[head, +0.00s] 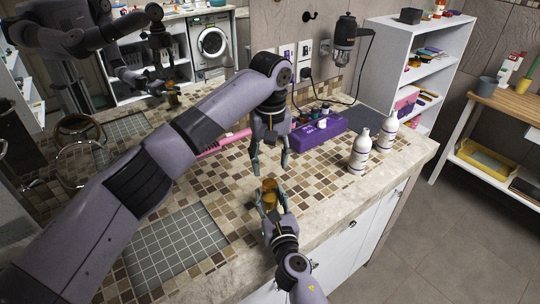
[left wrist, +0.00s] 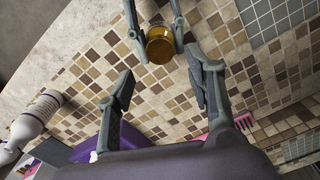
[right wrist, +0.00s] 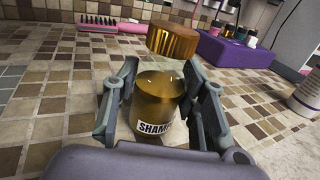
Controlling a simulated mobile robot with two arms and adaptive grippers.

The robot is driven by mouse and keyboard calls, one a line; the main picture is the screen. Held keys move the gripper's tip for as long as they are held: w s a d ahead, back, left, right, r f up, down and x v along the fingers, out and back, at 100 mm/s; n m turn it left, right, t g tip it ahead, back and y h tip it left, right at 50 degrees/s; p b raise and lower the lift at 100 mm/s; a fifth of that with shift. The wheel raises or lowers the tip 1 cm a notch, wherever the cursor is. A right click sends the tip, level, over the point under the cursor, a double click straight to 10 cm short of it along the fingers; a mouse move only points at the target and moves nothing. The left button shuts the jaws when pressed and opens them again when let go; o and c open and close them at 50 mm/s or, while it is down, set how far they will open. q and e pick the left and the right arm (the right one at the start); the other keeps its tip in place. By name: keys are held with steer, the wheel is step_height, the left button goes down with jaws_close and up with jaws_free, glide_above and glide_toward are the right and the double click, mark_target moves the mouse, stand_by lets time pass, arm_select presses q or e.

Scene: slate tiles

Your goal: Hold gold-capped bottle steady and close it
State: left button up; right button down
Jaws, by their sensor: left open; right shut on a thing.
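The gold-capped bottle (head: 269,195) stands between the fingers of my right gripper (head: 270,203), near the counter's front. In the right wrist view, its amber body (right wrist: 158,105) has a "SHAM..." label, partly hidden by the gripper. The gold cap (right wrist: 172,41) shows above the body across a pale, clear-looking band; I cannot tell how it is seated. My right gripper (right wrist: 163,100) is shut on the body. My left gripper (head: 270,170) is open and empty, pointing down above and behind the bottle. In the left wrist view, the cap (left wrist: 160,45) lies beyond its open fingers.
Two white bottles (head: 360,152) (head: 387,132) stand on the tiled counter (head: 330,180) to the right. A purple box (head: 318,132) and a pink brush (head: 222,142) lie behind. A grey tiled patch (head: 175,250) is at front left. The tiles around the bottle are clear.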

mark_target(270, 183)
arm_select(q)
step_height(270, 183, down, 7)
steer(key=shift+r, duration=0.1)
stand_by(0.4)
jaws_close()
steer(key=shift+m, duration=0.4)
steer(key=m, duration=1)
steer(key=shift+a, duration=0.1)
steer(key=m, duration=0.4)
steer(key=shift+o, duration=0.2)
jaws_free()
